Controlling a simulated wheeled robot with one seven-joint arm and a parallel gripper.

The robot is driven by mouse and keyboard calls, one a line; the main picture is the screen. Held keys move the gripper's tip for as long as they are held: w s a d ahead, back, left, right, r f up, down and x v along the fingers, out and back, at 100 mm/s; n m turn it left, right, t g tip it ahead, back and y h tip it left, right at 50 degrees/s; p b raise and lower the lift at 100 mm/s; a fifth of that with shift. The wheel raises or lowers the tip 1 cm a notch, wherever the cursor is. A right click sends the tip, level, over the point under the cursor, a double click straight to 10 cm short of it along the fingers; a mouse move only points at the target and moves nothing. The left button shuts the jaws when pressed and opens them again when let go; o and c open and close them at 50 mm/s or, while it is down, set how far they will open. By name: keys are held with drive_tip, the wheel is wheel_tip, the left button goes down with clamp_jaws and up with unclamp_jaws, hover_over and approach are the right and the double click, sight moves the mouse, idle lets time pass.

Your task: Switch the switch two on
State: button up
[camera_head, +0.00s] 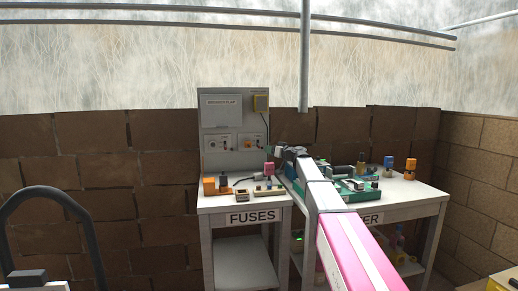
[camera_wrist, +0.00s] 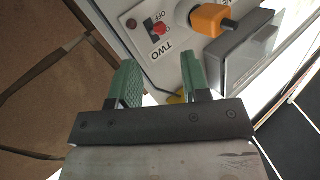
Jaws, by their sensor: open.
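The switch two (camera_wrist: 159,28) is a small red lever on a white panel in the wrist view. The word TWO (camera_wrist: 176,51) beside it appears upside down, with small OFF print by the lever. I cannot tell firmly which way the lever is set. In the head view its small plate (camera_head: 250,142) is the right one of two on the grey upright board (camera_head: 233,118). My gripper (camera_wrist: 161,80) is open and empty, its green fingers apart, and the lever lies beyond them, not between them. In the head view my gripper (camera_head: 283,152) is just right of the board.
An orange and black piece (camera_wrist: 212,20) and a grey box (camera_wrist: 247,50) lie right of the switch in the wrist view. The FUSES table (camera_head: 253,203) holds several small parts. More parts stand on the right table (camera_head: 410,191).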

sight(259, 146)
drive_tip(key=x, duration=0.9)
drive_tip(key=c, duration=0.8)
